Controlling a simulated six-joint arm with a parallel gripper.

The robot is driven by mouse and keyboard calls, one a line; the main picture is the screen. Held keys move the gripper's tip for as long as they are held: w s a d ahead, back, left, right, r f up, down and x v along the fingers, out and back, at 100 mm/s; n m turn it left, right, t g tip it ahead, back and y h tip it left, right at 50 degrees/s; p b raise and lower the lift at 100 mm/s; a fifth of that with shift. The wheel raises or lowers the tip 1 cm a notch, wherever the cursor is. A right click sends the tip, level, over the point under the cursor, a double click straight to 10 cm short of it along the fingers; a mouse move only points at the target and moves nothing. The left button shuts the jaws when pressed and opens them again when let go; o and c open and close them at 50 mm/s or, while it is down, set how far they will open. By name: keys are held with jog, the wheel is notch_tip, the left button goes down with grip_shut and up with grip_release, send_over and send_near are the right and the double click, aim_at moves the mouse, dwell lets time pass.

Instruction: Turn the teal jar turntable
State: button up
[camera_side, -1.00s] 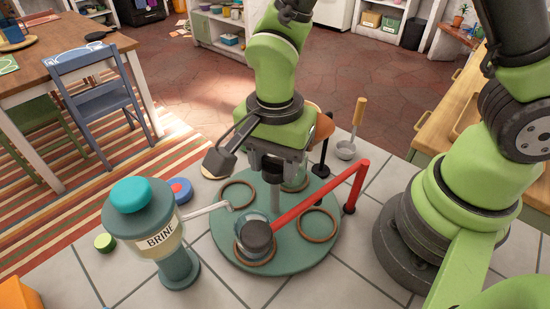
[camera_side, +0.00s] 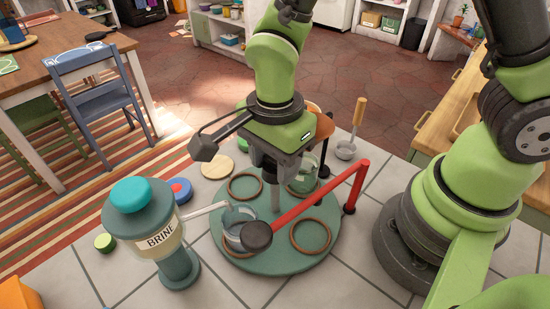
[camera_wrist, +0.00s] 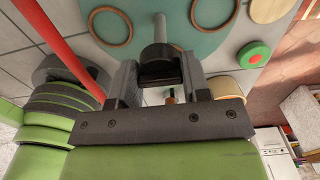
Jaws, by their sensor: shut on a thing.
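The teal turntable (camera_side: 270,262) lies on the tiled counter, with brown rings (camera_side: 311,236) on top. My gripper (camera_wrist: 160,78) is shut on the dark knob (camera_wrist: 160,58) above its grey centre post (camera_side: 275,197). One glass jar (camera_side: 236,221) stands at the turntable's left front, close to the spout of the BRINE dispenser (camera_side: 160,240) and partly behind a black disc. Another glass jar (camera_side: 308,177) stands at the back right, partly hidden by my gripper. The turntable also shows in the wrist view (camera_wrist: 190,22).
A fixed red arm (camera_side: 320,202) crosses over the turntable, with a black disc (camera_side: 257,236) at its end. A pale wooden disc (camera_side: 217,167), a blue and red disc (camera_side: 181,191) and a green lid (camera_side: 104,242) lie to the left.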

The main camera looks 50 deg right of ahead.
dwell(0.3)
jog(key=o, duration=1)
jog(key=shift+r, duration=0.1)
notch_tip(320, 180, up, 9)
jog(key=shift+f, duration=0.1)
jog(key=shift+r, duration=0.5)
jog(key=shift+d+r, duration=0.1)
jog(key=s+d+r+n+t+y, duration=0.2)
jog(key=s+d+r+n+t, duration=0.5)
jog(key=n, duration=0.7)
notch_tip(320, 180, up, 3)
jog(key=shift+s+d+f, duration=0.2)
jog(key=shift+s+d, duration=0.85)
jog(key=shift+s, duration=0.05)
